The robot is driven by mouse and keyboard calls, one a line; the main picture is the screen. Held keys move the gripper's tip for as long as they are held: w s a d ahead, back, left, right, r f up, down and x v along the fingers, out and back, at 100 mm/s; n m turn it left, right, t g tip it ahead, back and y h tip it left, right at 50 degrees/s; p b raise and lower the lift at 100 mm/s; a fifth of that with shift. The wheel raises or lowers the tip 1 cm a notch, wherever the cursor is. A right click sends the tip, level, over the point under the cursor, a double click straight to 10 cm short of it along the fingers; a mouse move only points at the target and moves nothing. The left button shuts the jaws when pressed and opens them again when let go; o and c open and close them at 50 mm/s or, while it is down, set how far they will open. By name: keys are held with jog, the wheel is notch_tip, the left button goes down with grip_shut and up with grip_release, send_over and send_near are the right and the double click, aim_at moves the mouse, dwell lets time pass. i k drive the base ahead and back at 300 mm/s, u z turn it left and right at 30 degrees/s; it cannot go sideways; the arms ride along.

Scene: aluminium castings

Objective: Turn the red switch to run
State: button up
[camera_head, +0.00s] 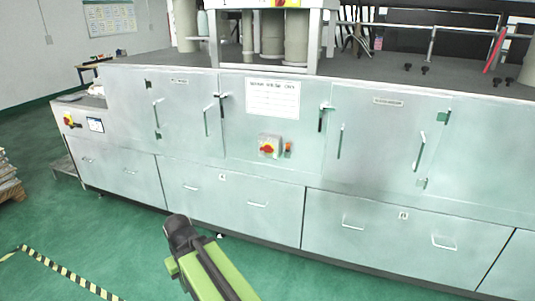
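A red rotary switch (268,148) on a yellow plate sits in a grey box on the middle front panel of the long metal cabinet. A small orange-red part (288,148) is beside it. A similar red and yellow switch (68,121) is on the cabinet's left end. Another red and yellow piece (279,3) shows at the top edge. The switch's set position and lettering are too small to read. My gripper (180,232), dark at the end of my green arm, is low in front of the cabinet, apart from every switch. Its fingers cannot be made out.
The metal cabinet (190,130) has handled doors and drawers along its front. A posted sheet (272,99) is above the middle switch. Green floor lies clear in front, with a yellow-black stripe (70,276) at lower left. A stack (8,175) stands at the left edge.

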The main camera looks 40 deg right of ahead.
aim_at(268, 149)
jog(key=z, duration=0.05)
jog(key=i, duration=0.9)
jog(key=u, duration=0.05)
